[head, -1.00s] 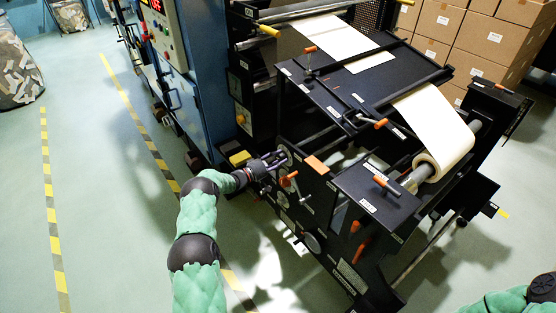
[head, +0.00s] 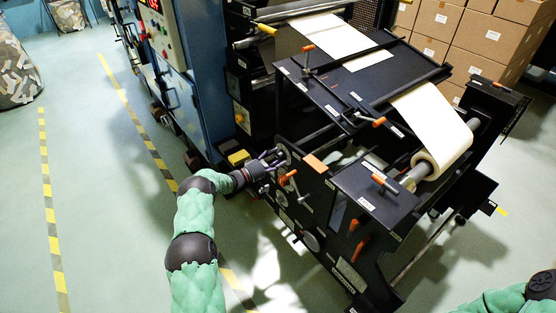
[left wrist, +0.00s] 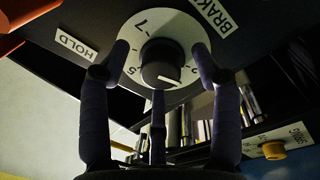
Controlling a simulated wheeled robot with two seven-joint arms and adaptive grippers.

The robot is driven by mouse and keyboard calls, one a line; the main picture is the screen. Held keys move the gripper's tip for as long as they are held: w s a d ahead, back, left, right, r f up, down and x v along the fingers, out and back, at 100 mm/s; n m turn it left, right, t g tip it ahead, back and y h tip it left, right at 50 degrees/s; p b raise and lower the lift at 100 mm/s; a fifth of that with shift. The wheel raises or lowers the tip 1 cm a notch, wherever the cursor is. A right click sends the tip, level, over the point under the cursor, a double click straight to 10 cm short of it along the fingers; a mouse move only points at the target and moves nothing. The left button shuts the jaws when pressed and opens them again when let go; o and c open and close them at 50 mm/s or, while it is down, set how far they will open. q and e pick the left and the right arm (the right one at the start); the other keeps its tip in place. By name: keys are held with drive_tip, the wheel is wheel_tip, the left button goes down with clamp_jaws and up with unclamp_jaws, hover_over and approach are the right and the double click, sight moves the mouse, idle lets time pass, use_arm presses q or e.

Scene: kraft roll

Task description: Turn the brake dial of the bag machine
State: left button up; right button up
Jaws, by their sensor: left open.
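The brake dial is a black round knob (left wrist: 161,62) on a pale numbered disc (left wrist: 178,30) in the left wrist view. A "BRAKE" label is at its upper right and a "HOLD" label at its upper left. A short white mark shows on the knob's lower edge. In the head view the dial (head: 283,154) is on the dark side plate of the bag machine, partly behind my fingers. My left gripper (head: 275,159) is at the dial. In the left wrist view its fingers (left wrist: 160,75) are spread around the knob, apart from it. My right gripper is out of view.
An orange-handled lever (head: 288,177) sits just below right of the dial. A yellow knob (left wrist: 273,150) is at the lower right of the wrist view. The blue cabinet (head: 195,75) stands left of the machine.

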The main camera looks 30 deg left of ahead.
use_arm(q)
drive_tip(key=v, duration=1.1)
drive_tip(key=shift+d, duration=0.15)
